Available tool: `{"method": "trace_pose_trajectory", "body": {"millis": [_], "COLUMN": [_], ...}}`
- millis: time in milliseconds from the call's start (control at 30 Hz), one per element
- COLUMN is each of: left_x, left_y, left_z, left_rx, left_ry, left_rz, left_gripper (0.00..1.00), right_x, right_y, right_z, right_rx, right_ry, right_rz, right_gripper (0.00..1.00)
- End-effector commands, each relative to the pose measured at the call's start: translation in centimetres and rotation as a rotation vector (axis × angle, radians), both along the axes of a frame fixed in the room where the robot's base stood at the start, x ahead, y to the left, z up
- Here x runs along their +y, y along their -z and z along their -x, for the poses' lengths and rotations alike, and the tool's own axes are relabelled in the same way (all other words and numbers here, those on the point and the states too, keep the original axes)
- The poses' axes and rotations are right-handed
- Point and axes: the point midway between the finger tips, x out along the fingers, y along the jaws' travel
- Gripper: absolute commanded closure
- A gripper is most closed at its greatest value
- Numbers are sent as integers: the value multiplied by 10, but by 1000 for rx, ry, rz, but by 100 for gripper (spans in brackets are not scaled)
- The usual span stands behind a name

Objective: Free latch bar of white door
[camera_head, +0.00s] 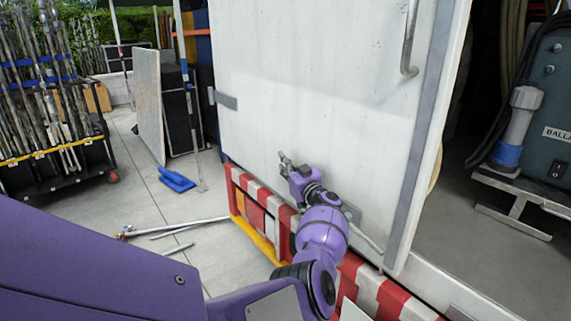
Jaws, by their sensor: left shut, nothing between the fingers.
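The white door (320,75) fills the middle of the view and stands swung out from the truck opening. A grey metal bar (408,40) with a bent lower end is on the door's upper right; its top is cut off by the frame. A thin light rod (368,238) shows low on the door, partly hidden behind my left arm. I cannot tell which of these is the latch bar. My left gripper (283,158) is shut and empty in front of the door's lower left part, apart from the grey bar. My right gripper is out of view.
A red-and-white striped barrier (273,208) lies along the door's bottom. A rack of poles (45,90) stands at left. Loose poles (178,232) and a blue item (177,180) lie on the paving. A dark ballast unit (545,105) stands inside at right.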

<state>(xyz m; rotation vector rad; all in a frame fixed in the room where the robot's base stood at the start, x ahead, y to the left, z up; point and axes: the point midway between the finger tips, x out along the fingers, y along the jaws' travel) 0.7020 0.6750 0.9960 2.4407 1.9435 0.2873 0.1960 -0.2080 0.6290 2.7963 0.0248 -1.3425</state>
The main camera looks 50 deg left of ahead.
Motion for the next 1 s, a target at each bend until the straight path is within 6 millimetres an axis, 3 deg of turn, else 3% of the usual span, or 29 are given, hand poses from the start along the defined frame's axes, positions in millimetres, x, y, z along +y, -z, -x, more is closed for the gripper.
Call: {"method": "trace_pose_trajectory", "body": {"millis": [267,500,700,1000], "left_x": [-1,-5,-47,-80], "left_y": [-6,-60,-78,-95], "left_z": [1,7,18,27], "left_rx": [0,-16,-13,-3], "left_ry": [1,6,5,4], "left_rz": [3,1,4,0], "left_gripper": [100,100,100,100], "right_x": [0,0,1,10], "right_y": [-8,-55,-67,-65], "right_z": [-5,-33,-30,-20], "right_rx": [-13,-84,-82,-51], "right_ry": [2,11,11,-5], "right_rz": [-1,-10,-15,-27], "right_gripper": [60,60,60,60]}}
